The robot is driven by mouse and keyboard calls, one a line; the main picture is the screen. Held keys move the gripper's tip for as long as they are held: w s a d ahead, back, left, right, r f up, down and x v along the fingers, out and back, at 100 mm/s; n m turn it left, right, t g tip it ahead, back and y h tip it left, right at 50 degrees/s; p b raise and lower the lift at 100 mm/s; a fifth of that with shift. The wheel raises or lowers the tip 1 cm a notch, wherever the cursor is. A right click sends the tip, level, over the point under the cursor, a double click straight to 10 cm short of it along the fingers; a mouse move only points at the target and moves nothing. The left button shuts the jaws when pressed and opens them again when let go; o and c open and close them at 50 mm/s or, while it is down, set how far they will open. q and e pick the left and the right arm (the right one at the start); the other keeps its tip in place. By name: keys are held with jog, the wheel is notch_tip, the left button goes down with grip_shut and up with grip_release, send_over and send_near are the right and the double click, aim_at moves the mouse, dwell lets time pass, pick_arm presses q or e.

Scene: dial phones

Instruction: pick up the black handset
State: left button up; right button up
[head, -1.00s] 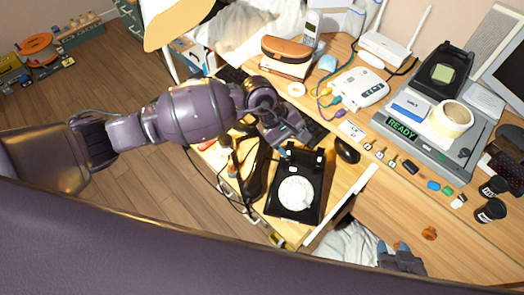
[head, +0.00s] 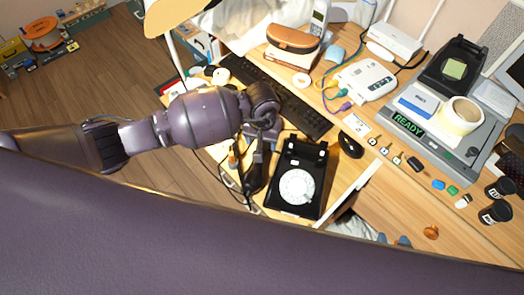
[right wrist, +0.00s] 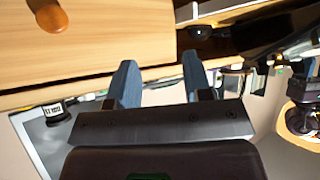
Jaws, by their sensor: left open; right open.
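The black handset (head: 251,180) lies on the wooden desk, just left of the black dial phone (head: 296,187) with its white dial. My left gripper (head: 258,153) is open and points down over the handset's upper end, partly hiding it. I cannot tell whether its fingers touch the handset. My right gripper (right wrist: 160,82) is open and empty in the right wrist view, in front of a wooden drawer front. In the head view only its blue fingertips (head: 394,240) show, low and away from the phone.
A black mouse (head: 350,145) is right of the phone, and a black keyboard (head: 305,115) is behind it. Cables hang near the desk's left edge. Keys, a scale (head: 440,135) and black canisters (head: 498,212) are to the right. A round drawer knob (right wrist: 52,18) shows in the right wrist view.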

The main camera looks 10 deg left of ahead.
pick_arm(q)
jog(key=shift+w+a+f+b, duration=0.1)
jog(key=shift+w+f+b, duration=0.1)
jog(key=shift+f, duration=1.3)
jog(key=shift+w+f+b, duration=0.1)
jog(key=shift+f+b, duration=0.05)
jog(key=shift+f, duration=1.3)
grip_shut()
jog(key=shift+r, duration=0.1)
